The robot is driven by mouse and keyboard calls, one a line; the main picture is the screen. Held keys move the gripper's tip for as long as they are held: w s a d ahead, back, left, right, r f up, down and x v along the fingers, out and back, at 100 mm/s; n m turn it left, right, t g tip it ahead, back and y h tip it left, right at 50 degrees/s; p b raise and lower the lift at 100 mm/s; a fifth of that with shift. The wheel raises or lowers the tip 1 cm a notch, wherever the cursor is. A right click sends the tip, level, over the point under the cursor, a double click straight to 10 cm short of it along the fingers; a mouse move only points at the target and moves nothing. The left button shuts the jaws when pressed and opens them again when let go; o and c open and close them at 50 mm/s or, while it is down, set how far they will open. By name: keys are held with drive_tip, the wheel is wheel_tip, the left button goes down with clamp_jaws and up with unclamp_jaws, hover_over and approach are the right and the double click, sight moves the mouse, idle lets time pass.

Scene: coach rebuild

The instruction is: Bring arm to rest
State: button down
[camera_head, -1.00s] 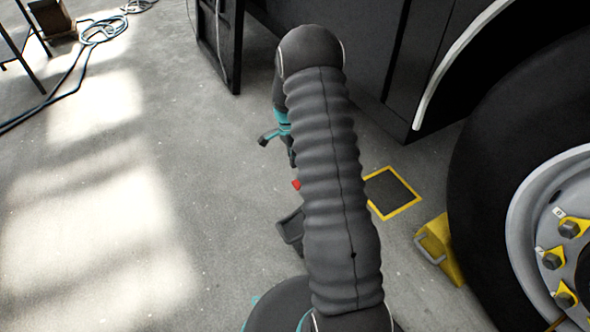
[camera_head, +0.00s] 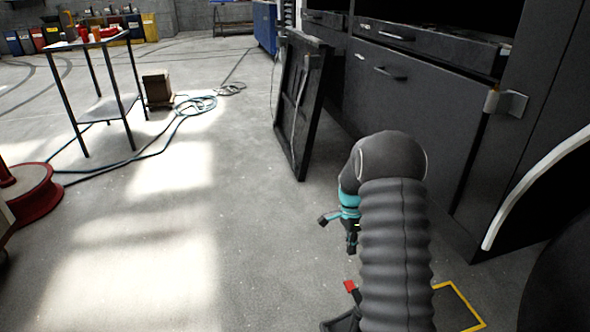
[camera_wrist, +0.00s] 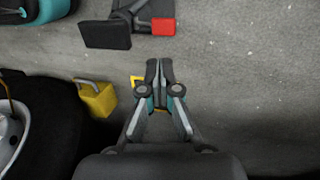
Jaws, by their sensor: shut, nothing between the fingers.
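My arm, in a ribbed dark sleeve, rises from the bottom of the head view and bends at a rounded elbow. In the wrist view my gripper (camera_wrist: 159,70) points out over the grey floor, its two fingers together with nothing between them. In the head view the fingers cannot be made out clearly; only dark and teal parts of my arm's end show left of the sleeve.
A coach side with dark lockers (camera_head: 415,115) stands at right. A dark panel (camera_head: 301,100) leans near it. A yellow wheel chock (camera_wrist: 97,98) lies beside a tyre (camera_wrist: 50,125). A table (camera_head: 98,105), a cable (camera_head: 150,152) and a red reel (camera_head: 35,195) stand left. Middle floor is clear.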

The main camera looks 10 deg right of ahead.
drive_tip(key=s+a+r+n+t+p, duration=0.1)
drive_tip(key=s+a+r+n, duration=0.4)
drive_tip(key=s+r, duration=0.5)
drive_tip(key=s+a+r+n+t+p, duration=0.2)
drive_tip(key=s+a+r+n+t, duration=0.2)
drive_tip(key=s+r, duration=0.6)
drive_tip(key=s+a+r+n+t+p, duration=0.1)
drive_tip(key=s+a+r+n+t, duration=0.2)
drive_tip(key=s+a+r+n, duration=0.5)
wheel_tip(320, 180, up, 5)
drive_tip(key=shift+s+f+n, duration=0.1)
drive_tip(key=shift+s+n, duration=0.2)
drive_tip(key=shift+s, duration=0.95)
